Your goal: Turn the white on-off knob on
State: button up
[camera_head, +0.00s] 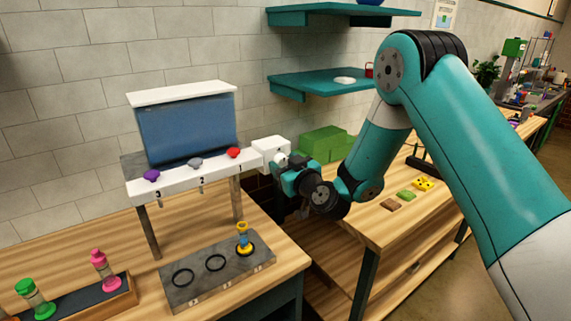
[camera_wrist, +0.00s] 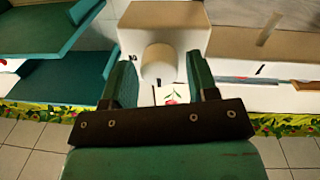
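The white on-off knob (camera_wrist: 159,63) is a short round cylinder on the face of a white box (camera_wrist: 163,22) in the wrist view. In the head view the box (camera_head: 268,147) sits at the right end of the dispenser, and the knob (camera_head: 280,158) shows small beside my gripper. My gripper (camera_wrist: 160,72) is open, with one teal finger on each side of the knob in the wrist view. A gap shows between each finger and the knob. I cannot tell how far the fingertips reach along it.
The dispenser has a blue tank (camera_head: 187,130) and purple (camera_head: 151,175), grey (camera_head: 195,162) and red (camera_head: 233,152) knobs. A yellow-and-blue vase (camera_head: 243,238) stands on a ringed grey plate (camera_head: 197,284) below.

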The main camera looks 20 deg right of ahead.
jog(key=c, duration=0.6)
jog(key=m, duration=0.4)
jog(key=shift+r+m+p, duration=0.1)
jog(key=shift+m+p, duration=0.25)
jog(key=shift+m, duration=0.05)
jog(key=m, duration=0.4)
jog(key=shift+g, duration=0.3)
jog(key=m, duration=0.4)
jog(key=shift+d+m, duration=0.1)
jog(key=shift+m, duration=0.2)
jog(key=shift+m+y, duration=0.5)
jog(key=shift+m, duration=1.3)
